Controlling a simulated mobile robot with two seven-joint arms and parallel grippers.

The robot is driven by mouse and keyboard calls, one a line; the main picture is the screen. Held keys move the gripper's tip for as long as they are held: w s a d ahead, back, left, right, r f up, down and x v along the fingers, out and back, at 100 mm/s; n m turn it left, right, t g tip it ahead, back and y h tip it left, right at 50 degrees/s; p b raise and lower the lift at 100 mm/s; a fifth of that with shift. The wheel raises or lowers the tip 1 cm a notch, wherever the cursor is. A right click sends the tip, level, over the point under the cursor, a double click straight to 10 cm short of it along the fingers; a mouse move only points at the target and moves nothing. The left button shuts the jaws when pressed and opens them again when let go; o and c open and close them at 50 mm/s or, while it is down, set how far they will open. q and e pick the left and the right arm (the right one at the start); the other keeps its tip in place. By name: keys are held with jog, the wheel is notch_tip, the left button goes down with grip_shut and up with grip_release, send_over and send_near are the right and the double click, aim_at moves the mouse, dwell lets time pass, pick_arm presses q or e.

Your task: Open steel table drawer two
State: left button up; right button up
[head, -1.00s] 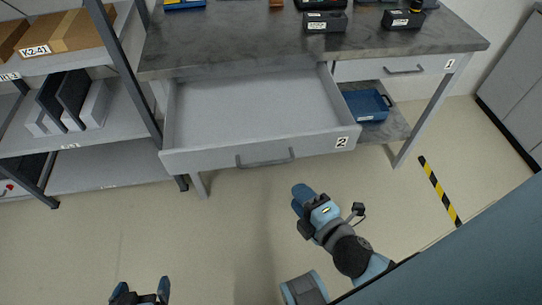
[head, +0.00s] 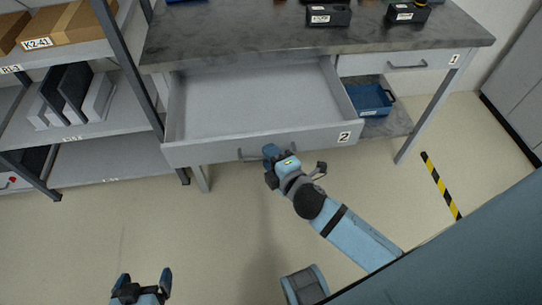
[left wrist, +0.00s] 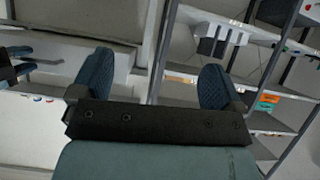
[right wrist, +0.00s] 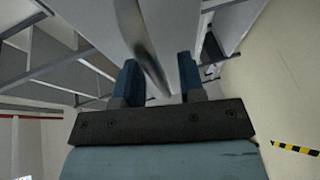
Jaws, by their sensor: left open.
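Drawer two (head: 260,150) of the steel table, with a "2" label on its front, is pulled well out and looks empty inside. Its bar handle (head: 248,155) is partly hidden by my right gripper (head: 271,152), which is at the drawer front. In the right wrist view, the fingers of my right gripper (right wrist: 158,78) are apart, with the handle bar (right wrist: 145,45) showing between and beyond them; contact cannot be told. My left gripper (head: 141,284) is open and empty, low in the head view, away from the table. It also shows in the left wrist view (left wrist: 155,78).
A shelf rack (head: 110,165) with boxes and binders stands left of the table (head: 230,40). Drawer one (head: 400,62) is shut at the right, above a blue tray (head: 370,100) on the lower shelf. The floor in front is clear. A grey cabinet stands far right.

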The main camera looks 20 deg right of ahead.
aim_at(268, 140)
jog(key=shift+c, duration=0.3)
grip_shut()
jog(key=w+p, duration=0.1)
jog(key=w+d, duration=0.1)
jog(key=w, duration=0.1)
jog(key=w+p, duration=0.1)
jog(key=w, duration=0.1)
jog(key=shift+w+d+r+p, duration=0.1)
jog(key=shift+d+r+p, duration=0.05)
jog(key=shift+d+p, duration=0.15)
jog(key=shift+w, duration=0.4)
pick_arm(q)
jog(key=shift+s+a+r, duration=0.1)
jog(key=shift+s+r, duration=0.05)
jog(key=shift+r, duration=0.3)
jog(key=shift+r, duration=0.15)
pick_arm(e)
jog(key=shift+o, duration=0.3)
grip_release()
jog(key=shift+s, duration=0.1)
